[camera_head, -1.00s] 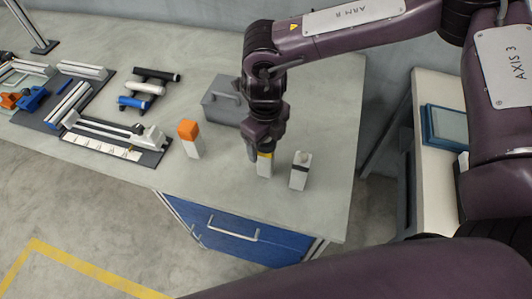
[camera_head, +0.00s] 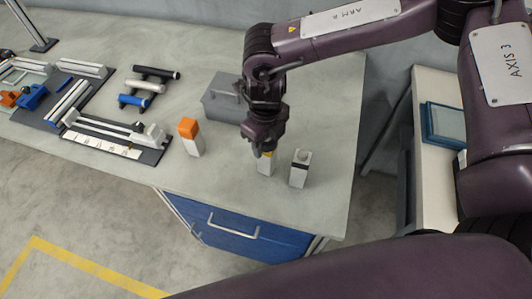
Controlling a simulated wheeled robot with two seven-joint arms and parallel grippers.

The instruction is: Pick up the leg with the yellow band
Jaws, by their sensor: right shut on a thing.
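The leg with the yellow band (camera_head: 264,167) is a pale upright block on the workbench. My right gripper (camera_head: 263,152) points down over its top and is shut on it, hiding part of the yellow band. I cannot tell whether its foot is clear of the bench. A similar pale leg with a dark band (camera_head: 299,172) stands upright just to the right. A pale leg with an orange top (camera_head: 190,138) stands to the left. My left gripper is not in view.
A grey box with a handle (camera_head: 223,98) stands just behind my right gripper. Fixtures with rails (camera_head: 120,135) and a rack of dark, white and blue rods (camera_head: 148,86) lie to the left. The bench front (camera_head: 225,205) is clear.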

